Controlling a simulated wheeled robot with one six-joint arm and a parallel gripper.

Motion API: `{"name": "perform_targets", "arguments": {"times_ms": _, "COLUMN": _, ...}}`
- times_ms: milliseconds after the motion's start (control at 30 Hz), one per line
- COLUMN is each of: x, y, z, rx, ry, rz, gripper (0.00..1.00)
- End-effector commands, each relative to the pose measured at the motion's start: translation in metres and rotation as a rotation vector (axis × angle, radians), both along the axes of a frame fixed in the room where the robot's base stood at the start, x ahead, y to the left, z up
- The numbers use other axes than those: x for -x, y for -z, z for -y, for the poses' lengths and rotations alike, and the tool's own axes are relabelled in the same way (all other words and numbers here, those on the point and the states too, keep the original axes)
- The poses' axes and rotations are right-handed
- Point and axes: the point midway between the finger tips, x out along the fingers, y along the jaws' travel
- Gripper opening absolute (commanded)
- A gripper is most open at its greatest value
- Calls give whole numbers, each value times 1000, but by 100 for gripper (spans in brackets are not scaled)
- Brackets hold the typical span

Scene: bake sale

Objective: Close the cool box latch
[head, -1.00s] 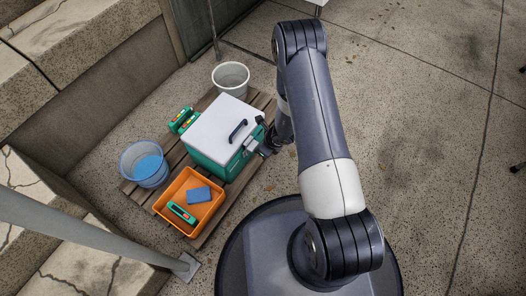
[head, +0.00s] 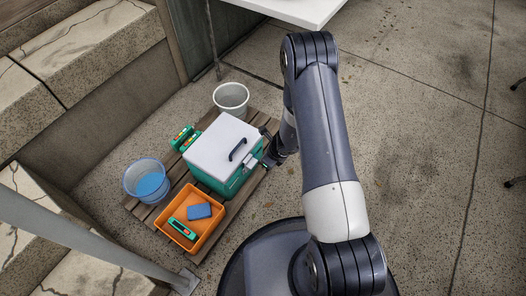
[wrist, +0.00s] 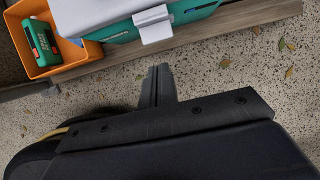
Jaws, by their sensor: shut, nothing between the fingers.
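The lid is down. The pale grey latch (head: 252,162) is on its front side. In the wrist view the latch (wrist: 154,25) spans from the lid edge down over the green front. I cannot tell whether it sits flush. My gripper (head: 264,161) is close beside the latch in the head view. In the wrist view its shut, empty fingers (wrist: 159,70) point toward the latch, with a gap visible below it in the picture.
The box stands on a wooden pallet (head: 232,207). An orange tray (head: 192,243) holds a blue sponge (head: 200,211) and a green tool (head: 182,228). A blue bucket (head: 130,178) and a white bucket (head: 216,97) stand nearby. A white table (head: 300,10) is at the back.

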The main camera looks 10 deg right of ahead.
Motion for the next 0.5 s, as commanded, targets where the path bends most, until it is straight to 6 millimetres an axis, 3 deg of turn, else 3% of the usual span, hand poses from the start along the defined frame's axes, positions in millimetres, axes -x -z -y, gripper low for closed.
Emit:
{"name": "perform_targets", "arguments": {"times_ms": 33, "x": -2, "y": -14, "z": -3, "rx": 1, "ry": -2, "rz": 2, "gripper": 0}}
{"name": "perform_targets", "arguments": {"times_ms": 200, "x": -6, "y": -30, "z": -8, "rx": 0, "ry": -1, "rz": 0, "gripper": 0}}
{"name": "perform_targets", "arguments": {"times_ms": 500, "x": -8, "y": -36, "z": -10, "rx": 1, "ry": 0, "rz": 0, "gripper": 0}}
